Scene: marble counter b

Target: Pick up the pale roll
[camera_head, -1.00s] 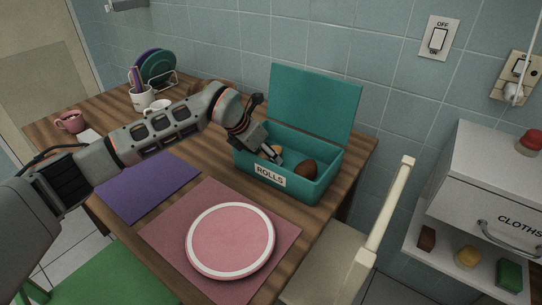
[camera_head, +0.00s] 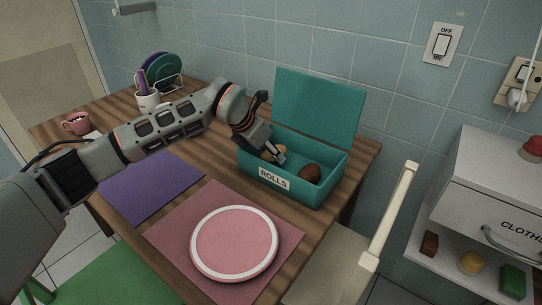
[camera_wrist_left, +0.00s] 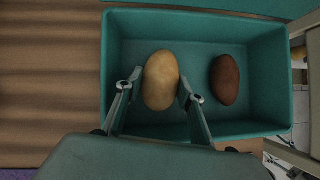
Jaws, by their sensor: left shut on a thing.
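The pale roll (camera_wrist_left: 161,80) sits between the two fingers of my left gripper (camera_wrist_left: 158,92) in the left wrist view, with a finger against each side. My left gripper (camera_head: 272,153) reaches down into the teal box (camera_head: 318,190) labelled ROLLS, and it is shut on the pale roll. In the head view the pale roll (camera_head: 281,149) is partly hidden by the fingers. A dark brown roll (camera_wrist_left: 225,80) lies to the right in the same box, and it also shows in the head view (camera_head: 310,174). My right gripper is not in view.
The box's open lid (camera_head: 318,108) stands up at its back. A pink plate (camera_head: 234,243) lies on a mat in front. A purple mat (camera_head: 150,188), a pink mug (camera_head: 76,123) and a dish rack (camera_head: 172,84) are to the left. A chair (camera_head: 392,215) stands at the right.

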